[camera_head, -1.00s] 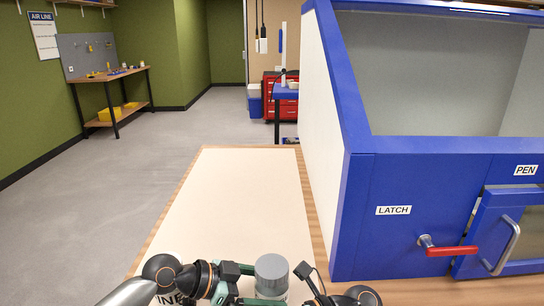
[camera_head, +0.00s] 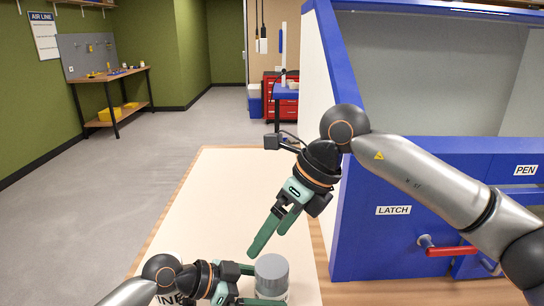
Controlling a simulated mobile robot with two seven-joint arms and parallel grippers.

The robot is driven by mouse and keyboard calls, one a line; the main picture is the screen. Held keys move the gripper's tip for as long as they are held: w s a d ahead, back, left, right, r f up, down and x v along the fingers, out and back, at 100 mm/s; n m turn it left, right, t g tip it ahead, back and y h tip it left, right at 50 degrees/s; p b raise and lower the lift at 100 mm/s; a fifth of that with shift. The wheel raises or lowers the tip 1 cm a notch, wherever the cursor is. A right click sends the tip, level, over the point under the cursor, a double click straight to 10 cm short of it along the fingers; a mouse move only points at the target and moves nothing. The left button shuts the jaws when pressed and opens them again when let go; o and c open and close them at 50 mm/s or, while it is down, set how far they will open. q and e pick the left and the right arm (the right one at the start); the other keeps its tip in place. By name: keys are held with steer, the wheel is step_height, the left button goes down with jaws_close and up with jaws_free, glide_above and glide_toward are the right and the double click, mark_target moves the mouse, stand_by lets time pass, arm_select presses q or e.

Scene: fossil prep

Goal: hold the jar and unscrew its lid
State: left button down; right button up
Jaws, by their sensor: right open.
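The jar (camera_head: 283,293) stands at the bottom middle of the head view, with a grey round lid (camera_head: 271,268) on top. Only a little of its pale body shows below the lid. My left gripper (camera_head: 266,288) comes in from the left and is shut on the jar, one finger on the far side and one on the near side. The far fingertip is hidden behind the jar. My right gripper (camera_head: 269,242) is open and empty, tilted down to the left, above and beyond the lid. Its fingers appear apart from the lid.
The pale bench mat (camera_head: 205,195) is clear beyond the jar. A blue cabinet (camera_head: 350,225) with a LATCH label and a red-handled latch (camera_head: 450,251) stands at right, behind my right arm. A side table (camera_head: 108,78) stands far left.

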mark_target(273, 266)
steer(key=h, duration=0.1)
steer(key=d+f+h, duration=0.1)
steer(key=f+t+h, duration=0.1)
steer(key=shift+w+d+f, duration=0.1)
steer(key=shift+w+d, duration=0.05)
steer(key=shift+w, duration=0.1)
steer(key=shift+f, duration=0.25)
steer(key=shift+x, duration=3.35)
steer(key=shift+w, duration=0.1)
steer(key=shift+c, duration=0.2)
jaws_close()
